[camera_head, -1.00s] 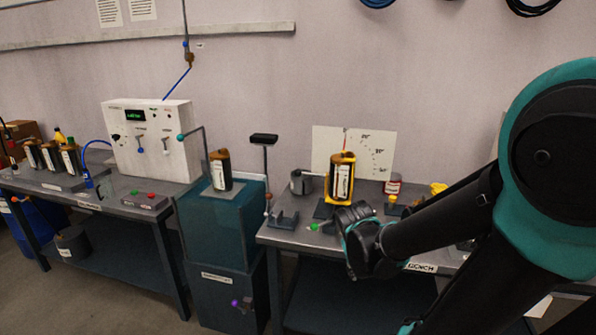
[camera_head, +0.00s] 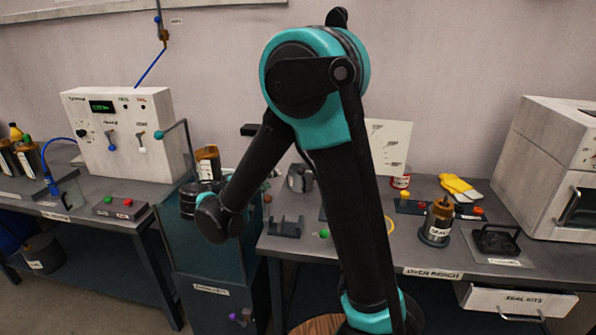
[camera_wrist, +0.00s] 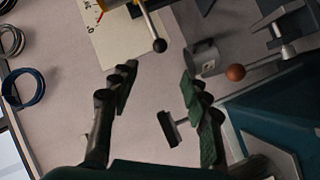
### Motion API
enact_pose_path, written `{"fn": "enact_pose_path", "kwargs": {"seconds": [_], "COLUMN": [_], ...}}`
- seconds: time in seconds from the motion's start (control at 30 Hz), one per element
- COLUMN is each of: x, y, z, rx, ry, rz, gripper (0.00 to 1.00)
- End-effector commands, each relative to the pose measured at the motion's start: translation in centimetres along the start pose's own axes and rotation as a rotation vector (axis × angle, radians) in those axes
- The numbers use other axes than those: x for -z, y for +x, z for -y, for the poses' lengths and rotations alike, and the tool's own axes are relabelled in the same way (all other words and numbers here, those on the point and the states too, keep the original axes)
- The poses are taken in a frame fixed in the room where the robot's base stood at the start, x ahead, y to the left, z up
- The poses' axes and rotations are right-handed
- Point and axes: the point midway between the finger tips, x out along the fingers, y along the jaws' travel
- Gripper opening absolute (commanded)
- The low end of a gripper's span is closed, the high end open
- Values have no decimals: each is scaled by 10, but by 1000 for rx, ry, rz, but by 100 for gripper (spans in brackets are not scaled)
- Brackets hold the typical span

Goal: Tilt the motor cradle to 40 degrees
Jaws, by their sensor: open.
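The motor cradle is hidden behind my arm in the head view. At the top edge of the wrist view a yellow part (camera_wrist: 132,8), seemingly of the cradle, is cut off by the frame. A metal lever with a black ball knob (camera_wrist: 159,45) sticks out from it. The white angle board (camera_wrist: 115,42) is beside it; part of the board also shows in the head view (camera_head: 390,147). My gripper (camera_wrist: 160,88) is open and empty, its two fingers wide apart, clear of the knob. The cradle's tilt cannot be read.
A grey pot (camera_wrist: 204,58) and a dark T-shaped stand (camera_wrist: 170,128) lie beyond my fingers. A motor (camera_head: 207,163) stands at the teal tank (camera_head: 205,265). A seal motor (camera_head: 437,225), yellow gloves (camera_head: 458,187) and a white oven (camera_head: 555,165) are on the right bench.

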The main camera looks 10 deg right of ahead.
Motion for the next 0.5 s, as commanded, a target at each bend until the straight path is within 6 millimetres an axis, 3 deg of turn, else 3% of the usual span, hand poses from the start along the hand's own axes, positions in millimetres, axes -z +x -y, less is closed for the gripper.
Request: {"fn": "enact_pose_path", "kwargs": {"seconds": [0.5], "x": [-1], "y": [101], "z": [0], "rx": [-1], "ry": [0], "rz": [5], "gripper": [47]}}
